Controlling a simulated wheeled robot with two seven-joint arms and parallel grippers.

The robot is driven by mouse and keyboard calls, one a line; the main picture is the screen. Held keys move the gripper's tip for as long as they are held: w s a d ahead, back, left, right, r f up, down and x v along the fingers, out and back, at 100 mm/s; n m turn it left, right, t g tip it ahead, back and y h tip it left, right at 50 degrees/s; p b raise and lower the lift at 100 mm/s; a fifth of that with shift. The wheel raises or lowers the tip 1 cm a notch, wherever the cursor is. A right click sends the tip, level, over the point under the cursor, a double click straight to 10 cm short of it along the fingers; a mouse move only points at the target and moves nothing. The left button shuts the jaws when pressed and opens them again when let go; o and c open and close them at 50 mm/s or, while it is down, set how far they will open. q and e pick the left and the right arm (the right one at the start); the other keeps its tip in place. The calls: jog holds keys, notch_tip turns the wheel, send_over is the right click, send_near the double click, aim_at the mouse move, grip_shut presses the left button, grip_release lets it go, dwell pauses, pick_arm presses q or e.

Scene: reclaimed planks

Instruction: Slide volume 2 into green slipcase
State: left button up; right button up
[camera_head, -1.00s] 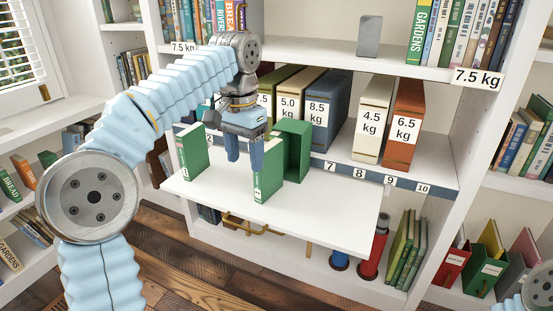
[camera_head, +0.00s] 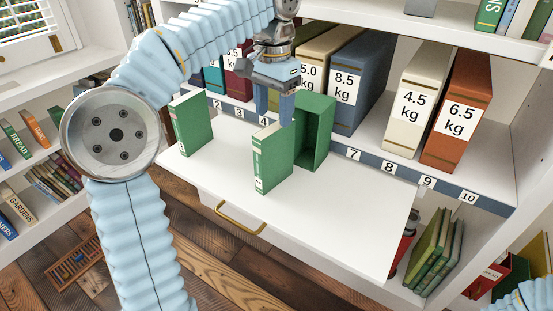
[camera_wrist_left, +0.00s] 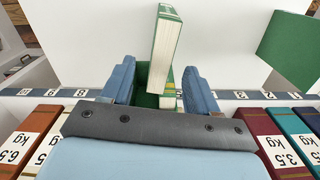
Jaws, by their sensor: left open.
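In the head view a green book (camera_head: 272,158) stands upright on the white pull-out board, its labelled spine toward me; I cannot read the number. The open green slipcase (camera_head: 317,132) stands just behind and right of it. Another green book (camera_head: 190,124) stands apart to the left. My left gripper (camera_head: 274,112) is open and empty, pointing down above and behind the nearer book. In the left wrist view that book's pale page edge (camera_wrist_left: 163,48) rises in front of the jaws, and green surfaces show between the fingers, partly hidden. My right gripper is out of view.
The white board (camera_head: 340,215) has free room at its front and right. A numbered shelf edge (camera_head: 390,167) runs behind, with heavy labelled volumes such as the blue 8.5 kg one (camera_head: 357,85) and the orange 6.5 kg one (camera_head: 457,110). An upper shelf overhangs.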

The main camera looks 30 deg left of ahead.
aim_at(275, 127)
pick_arm(q)
jog(key=f, duration=0.2)
jog(key=f+b, duration=0.1)
jog(key=f, duration=0.5)
jog(key=shift+w+a, duration=0.1)
jog(key=shift+w, duration=0.15)
grip_shut()
